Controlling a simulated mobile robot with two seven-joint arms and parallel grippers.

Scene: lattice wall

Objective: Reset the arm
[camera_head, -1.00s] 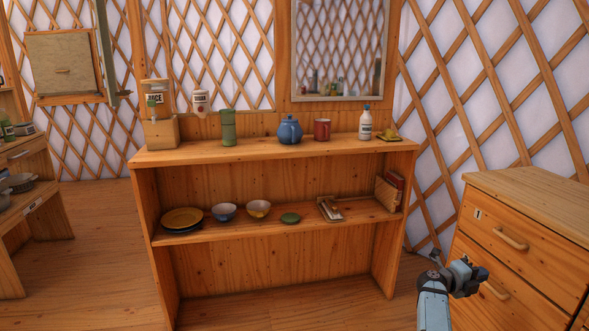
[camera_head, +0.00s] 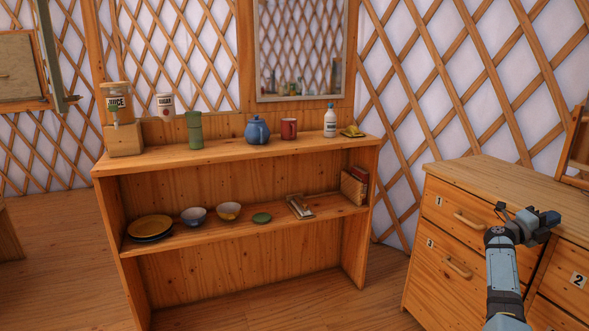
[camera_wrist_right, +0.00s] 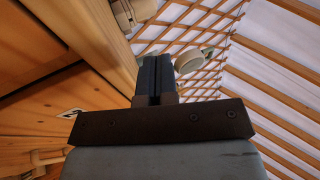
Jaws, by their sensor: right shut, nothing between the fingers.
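My right arm (camera_head: 503,270) rises from the bottom right of the head view, in front of the drawer cabinet. Its gripper (camera_head: 545,219) is at the end, beside the cabinet's drawer fronts and apart from the shelf. In the right wrist view the two dark fingers (camera_wrist_right: 154,75) are pressed together with nothing between them. My left gripper is in neither view.
A wooden shelf (camera_head: 250,156) stands at centre, with a juice dispenser (camera_head: 120,119), blue teapot (camera_head: 257,130) and red mug (camera_head: 289,128) on top. Plates and bowls sit below. The drawer cabinet (camera_head: 460,215) is at right. Floor at left (camera_head: 60,260) is clear.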

